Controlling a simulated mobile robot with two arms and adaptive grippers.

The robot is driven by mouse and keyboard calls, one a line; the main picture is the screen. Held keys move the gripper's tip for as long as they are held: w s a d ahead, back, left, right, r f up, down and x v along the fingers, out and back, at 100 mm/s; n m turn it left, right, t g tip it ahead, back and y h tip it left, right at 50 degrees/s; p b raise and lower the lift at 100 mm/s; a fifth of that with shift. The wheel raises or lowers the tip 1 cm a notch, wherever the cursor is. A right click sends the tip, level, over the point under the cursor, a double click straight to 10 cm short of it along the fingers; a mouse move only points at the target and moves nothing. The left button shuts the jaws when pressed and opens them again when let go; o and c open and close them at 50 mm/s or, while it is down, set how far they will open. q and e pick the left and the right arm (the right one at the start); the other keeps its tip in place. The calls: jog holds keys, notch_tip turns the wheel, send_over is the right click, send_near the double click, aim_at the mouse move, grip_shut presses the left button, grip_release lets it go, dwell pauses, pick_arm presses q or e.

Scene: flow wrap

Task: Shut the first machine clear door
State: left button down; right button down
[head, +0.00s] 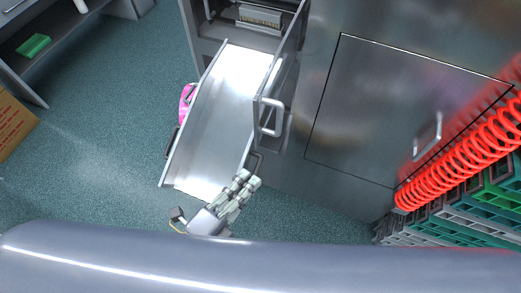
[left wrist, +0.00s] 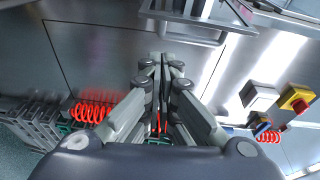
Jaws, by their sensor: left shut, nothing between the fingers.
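The clear door (head: 284,58) of the machine stands open in the head view, swung out beside the metal chute. Its grey bar handle (head: 272,118) is at the door's near end. My left gripper (head: 250,181) is shut and empty, below the handle in the picture and apart from it, near the chute's lower right corner. In the left wrist view the shut fingers (left wrist: 162,62) point up towards a grey bar (left wrist: 184,40), which looks like part of the door or its handle. I cannot tell the gap there. My right gripper is not in view.
The steel chute (head: 222,105) slopes out left of the door. A steel cabinet (head: 365,110) with a red coil (head: 455,160) and stacked crates (head: 470,218) is at the right. A yellow and red emergency switch (left wrist: 297,99) shows in the wrist view.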

aim_at(276, 132)
pick_arm(q)
jog(key=shift+m+h, duration=0.5)
jog(key=shift+m, duration=0.2)
jog(key=shift+w+d+r+p, duration=0.25)
jog(key=shift+w+d+p, duration=0.4)
jog(key=shift+w, duration=0.75)
jog(key=shift+w+d+r+p, duration=0.2)
jog(key=shift+w+d+p, duration=0.15)
jog(key=shift+w+p, duration=0.8)
jog(key=shift+w+d+r+p, duration=0.25)
jog(key=shift+w+d+p, duration=0.3)
jog(key=shift+w, duration=1.05)
jog(key=shift+a, duration=0.2)
